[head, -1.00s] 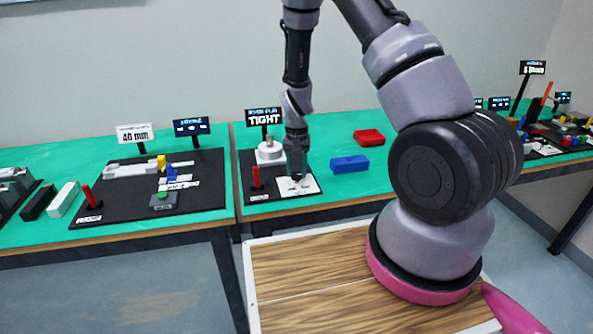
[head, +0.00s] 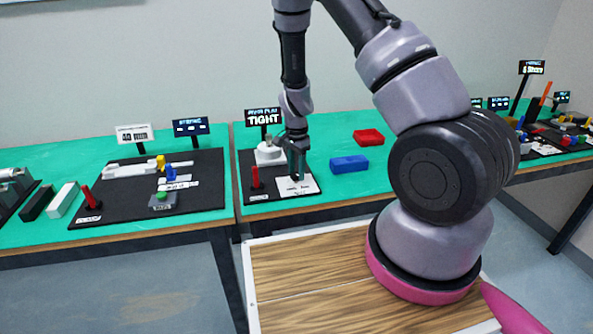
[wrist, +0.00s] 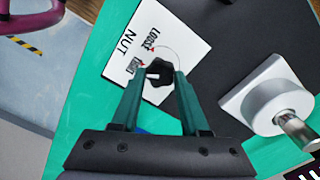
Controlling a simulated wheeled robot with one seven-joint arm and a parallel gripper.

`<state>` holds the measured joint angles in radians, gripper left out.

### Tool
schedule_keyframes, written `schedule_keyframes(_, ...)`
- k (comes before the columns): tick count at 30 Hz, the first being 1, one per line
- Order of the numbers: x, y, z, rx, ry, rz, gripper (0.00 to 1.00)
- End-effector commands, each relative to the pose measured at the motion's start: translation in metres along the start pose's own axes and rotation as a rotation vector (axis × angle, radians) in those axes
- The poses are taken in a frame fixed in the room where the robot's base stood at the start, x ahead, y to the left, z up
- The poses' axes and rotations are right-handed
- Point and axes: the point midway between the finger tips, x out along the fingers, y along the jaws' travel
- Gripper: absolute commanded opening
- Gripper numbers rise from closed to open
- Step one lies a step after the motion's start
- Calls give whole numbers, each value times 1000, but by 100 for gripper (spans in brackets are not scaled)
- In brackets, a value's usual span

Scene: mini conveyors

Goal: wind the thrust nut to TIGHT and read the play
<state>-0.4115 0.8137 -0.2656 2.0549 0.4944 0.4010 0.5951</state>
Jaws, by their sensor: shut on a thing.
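The thrust nut is a black lobed knob (wrist: 160,73) with a white pointer bar toward the left in the wrist view. It stands on a white card marked NUT (wrist: 165,35), with LOOSE printed above and a second, partly covered label at its left. My gripper (wrist: 158,76) is shut on the knob, a green finger on each side. In the head view, my gripper (head: 296,174) points down over the white card (head: 311,186), and the knob is hidden. The sign (head: 263,117) behind reads TIGHT in large letters under a small, unclear line.
A white round housing (head: 268,153) with a metal stub stands behind the card, also in the wrist view (wrist: 272,103). A red post (head: 256,177) is at left. A blue block (head: 349,164) and red tray (head: 368,137) lie to the right on the green bench.

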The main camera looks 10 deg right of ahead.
Motion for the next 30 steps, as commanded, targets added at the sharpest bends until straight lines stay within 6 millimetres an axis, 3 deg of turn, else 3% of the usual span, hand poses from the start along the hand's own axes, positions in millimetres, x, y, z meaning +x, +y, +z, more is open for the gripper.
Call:
schedule_keyframes(16,0,0,1,27,-2,1,0)
schedule_keyframes(17,0,0,1,27,-2,1,48)
schedule_keyframes(19,0,0,1,27,-1,1,75)
schedule_keyframes(30,-3,0,0,25,0,-1,75)
